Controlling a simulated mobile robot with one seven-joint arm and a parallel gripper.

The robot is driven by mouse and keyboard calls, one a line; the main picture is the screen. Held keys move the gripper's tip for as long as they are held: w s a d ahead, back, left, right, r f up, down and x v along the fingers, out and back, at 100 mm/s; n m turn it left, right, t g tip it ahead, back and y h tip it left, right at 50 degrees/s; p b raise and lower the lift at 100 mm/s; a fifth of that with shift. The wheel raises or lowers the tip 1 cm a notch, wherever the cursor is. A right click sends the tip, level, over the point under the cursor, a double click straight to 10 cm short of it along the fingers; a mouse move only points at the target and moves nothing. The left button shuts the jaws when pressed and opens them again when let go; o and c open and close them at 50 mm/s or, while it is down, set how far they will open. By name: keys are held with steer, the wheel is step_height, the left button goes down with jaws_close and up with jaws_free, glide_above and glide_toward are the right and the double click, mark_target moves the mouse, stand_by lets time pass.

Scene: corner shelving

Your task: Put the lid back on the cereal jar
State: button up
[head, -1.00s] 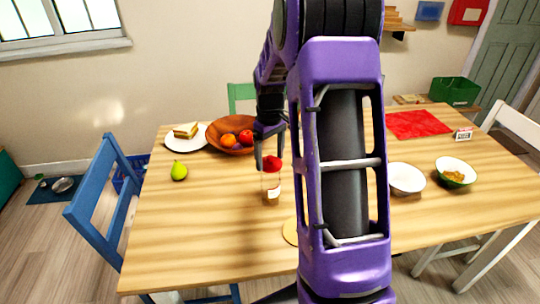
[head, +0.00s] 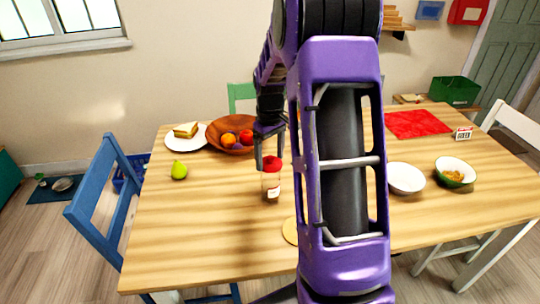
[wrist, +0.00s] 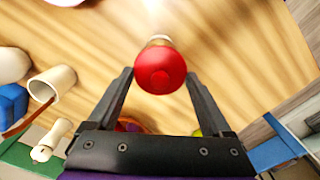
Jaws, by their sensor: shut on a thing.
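The jar (head: 271,186) stands upright on the table, clear with a pale label and brownish contents low down. Its red lid (head: 270,163) is at the jar's mouth; I cannot tell whether it is fully seated. My gripper (head: 269,160) comes down from above with its fingers at the lid. In the wrist view, the red lid (wrist: 160,69) is between the fingertips of my gripper (wrist: 158,78), which is shut on it. The jar's body (wrist: 158,41) is mostly hidden behind the lid there.
A white bowl (head: 421,179) and a bowl of cereal (head: 472,165) are right. My arm hides the table's middle. The front left is clear.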

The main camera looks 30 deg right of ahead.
steer(key=shift+f, duration=0.1)
stand_by(0.8)
steer(key=o, duration=1.1)
steer(key=shift+r+p, duration=2.55)
steer(key=shift+r, duration=1)
jaws_close()
steer(key=shift+f, duration=0.25)
